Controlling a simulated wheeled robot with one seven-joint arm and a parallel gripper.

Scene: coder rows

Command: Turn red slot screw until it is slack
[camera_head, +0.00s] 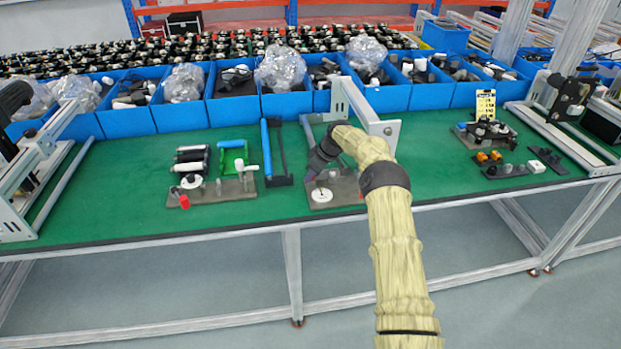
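A small red cylindrical part (184,202) shows at the front left of a grey fixture board (215,195); it is too small to tell whether it is the red slot screw. My gripper (311,174) is dark and points down over a second grey board (345,186) at the table's middle. The gripper and wrist hide part of that board. A white disc (321,195) lies on its front left part, just below the gripper in the picture. The fingers are too small and dark to show a gap or a hold, and I cannot tell if they touch anything.
The green table (250,208) has a blue bar (266,148) and a metal bracket (378,124) near my arm. Blue bins (180,117) line the back. More fixtures (486,133) stand at the right. The green surface between them is clear.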

